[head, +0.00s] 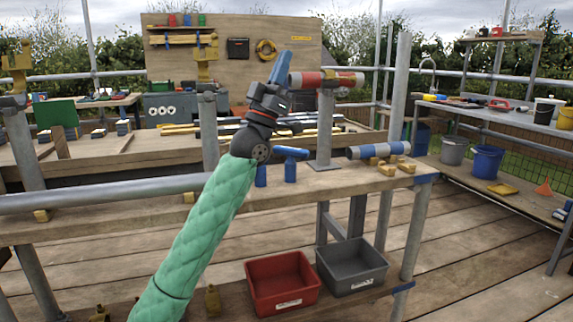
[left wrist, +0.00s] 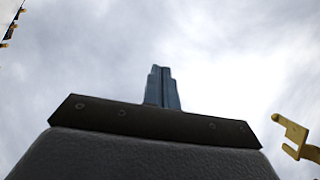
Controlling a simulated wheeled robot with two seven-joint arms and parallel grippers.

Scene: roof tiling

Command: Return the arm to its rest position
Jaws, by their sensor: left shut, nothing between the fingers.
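My left arm, in a green quilted sleeve, rises from the bottom of the head view, left of the middle. Its left gripper (head: 281,68) points up above the workbench, with its blue fingers shut and nothing between them. In the left wrist view the closed fingers (left wrist: 162,86) stand against a cloudy sky. In the head view the gripper overlaps the left end of a red and grey cylinder (head: 325,80) on a grey post; I cannot tell how far apart they are. My right gripper is not in view.
A wooden bench (head: 340,184) crosses the middle, bearing a blue and grey cylinder (head: 379,150) and a blue T-shaped piece (head: 290,155). A red bin (head: 281,284) and a grey bin (head: 352,268) sit below. A yellow clamp (left wrist: 293,135) shows in the wrist view.

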